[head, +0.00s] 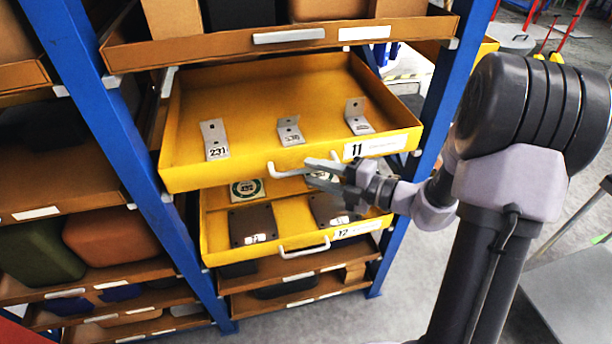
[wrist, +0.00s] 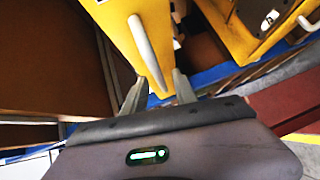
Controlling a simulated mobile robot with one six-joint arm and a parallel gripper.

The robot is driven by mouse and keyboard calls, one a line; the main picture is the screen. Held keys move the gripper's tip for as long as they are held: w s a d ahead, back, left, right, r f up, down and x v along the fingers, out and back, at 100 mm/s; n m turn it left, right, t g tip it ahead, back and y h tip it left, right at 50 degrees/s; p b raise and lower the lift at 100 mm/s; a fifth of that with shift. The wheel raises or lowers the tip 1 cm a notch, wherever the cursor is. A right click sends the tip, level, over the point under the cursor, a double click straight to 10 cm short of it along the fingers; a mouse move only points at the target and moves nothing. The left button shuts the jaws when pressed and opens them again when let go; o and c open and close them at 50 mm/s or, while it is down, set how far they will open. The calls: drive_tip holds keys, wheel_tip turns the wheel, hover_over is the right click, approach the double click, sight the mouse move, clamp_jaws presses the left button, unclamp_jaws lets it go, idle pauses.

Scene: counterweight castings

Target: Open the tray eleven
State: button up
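Tray eleven (head: 215,175) is the yellow tray with the "11" label (head: 357,150) on its front. It stands pulled well out of the blue rack, with three grey metal brackets inside. Its white handle (head: 282,171) is on the front wall, partly hidden by my gripper (head: 322,172). In the wrist view the handle (wrist: 144,45) runs down the yellow front (wrist: 115,25) toward the gap between my fingers (wrist: 160,85). The fingers are apart, with the handle's near end by their tips. I cannot tell whether they touch it.
Below is yellow tray twelve (head: 221,247), also partly out, with dark plates (head: 252,223) and its own white handle (head: 305,250). Blue uprights (head: 107,120) stand on both sides of the bay. Grey floor (head: 402,290) lies open in front, and a grey platform (head: 570,300) is at right.

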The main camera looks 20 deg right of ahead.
drive_tip(key=shift+x, duration=1.45)
clamp_jaws()
idle(0.3)
